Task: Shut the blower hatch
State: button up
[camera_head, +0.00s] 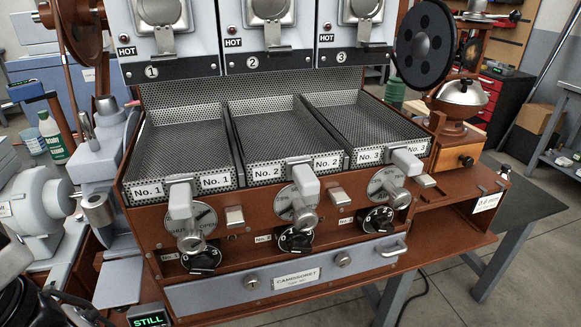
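The sample roaster (230,240) fills the middle of the head view, with a reddish-brown body. No part is clearly marked as the blower hatch, and I cannot tell for sure which part it is. A grey motor-like housing (45,205) stands at the left, possibly the blower, partly cut off. My gripper is not in view.
Perforated trays No. 1 (180,145), No. 2 (265,135) and No. 3 (365,120) sit above levers and dials that stick out in front. A small display (148,320) reads STILL. Open floor (530,265) shows at lower right.

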aim_at(118, 286)
jog(key=u, duration=1)
